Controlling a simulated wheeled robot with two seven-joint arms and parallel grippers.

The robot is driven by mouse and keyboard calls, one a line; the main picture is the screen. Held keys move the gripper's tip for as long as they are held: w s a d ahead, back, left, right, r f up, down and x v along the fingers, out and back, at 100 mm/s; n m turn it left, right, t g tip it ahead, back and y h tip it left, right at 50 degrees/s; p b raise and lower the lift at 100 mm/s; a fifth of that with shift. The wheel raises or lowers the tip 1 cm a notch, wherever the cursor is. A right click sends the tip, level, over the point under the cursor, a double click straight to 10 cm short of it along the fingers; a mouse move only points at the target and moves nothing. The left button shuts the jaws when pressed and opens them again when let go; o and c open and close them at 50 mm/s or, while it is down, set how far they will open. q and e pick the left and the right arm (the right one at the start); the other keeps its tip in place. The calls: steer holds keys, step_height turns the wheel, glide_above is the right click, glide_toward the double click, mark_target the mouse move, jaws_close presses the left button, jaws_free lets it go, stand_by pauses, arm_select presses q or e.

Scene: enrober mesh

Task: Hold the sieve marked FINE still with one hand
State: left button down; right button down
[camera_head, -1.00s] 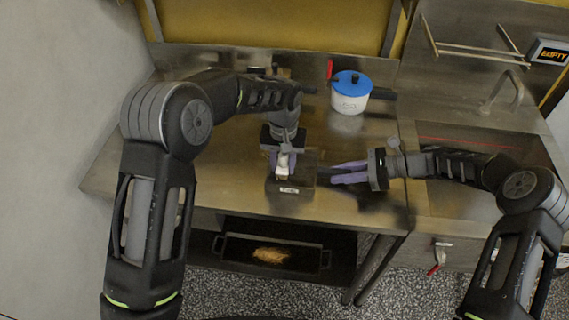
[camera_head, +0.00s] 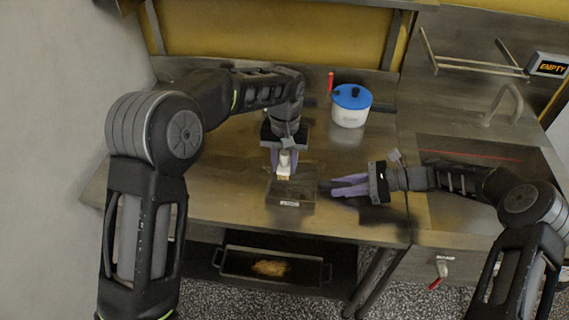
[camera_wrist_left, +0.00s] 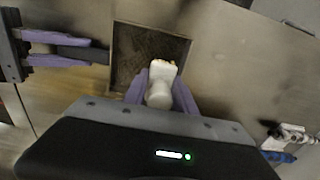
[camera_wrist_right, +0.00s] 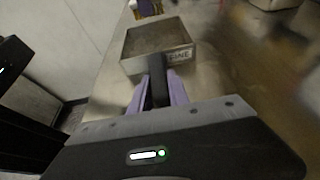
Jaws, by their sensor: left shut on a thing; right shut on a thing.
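The sieve (camera_head: 300,203) is a dark square frame with a mesh floor on the steel table; it also shows in the left wrist view (camera_wrist_left: 128,50). In the right wrist view its wall (camera_wrist_right: 140,65) bears a label that looks like FINE. My right gripper (camera_head: 332,187) is shut on the sieve's dark handle (camera_wrist_right: 158,80) at its side. My left gripper (camera_head: 284,165) is shut on a pale brush (camera_wrist_left: 160,90), whose white head is over the mesh near one edge. I cannot tell whether it touches the mesh.
A dark tray (camera_head: 230,262) with brown crumbs is on the shelf below. The table's left side is clear.

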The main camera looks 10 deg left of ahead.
stand_by(0.3)
steer(key=c, duration=1.2)
jaws_free()
steer(key=shift+o, duration=0.2)
steer(key=v, duration=1.2)
steer(key=shift+d, duration=0.1)
steer(key=shift+f, duration=0.1)
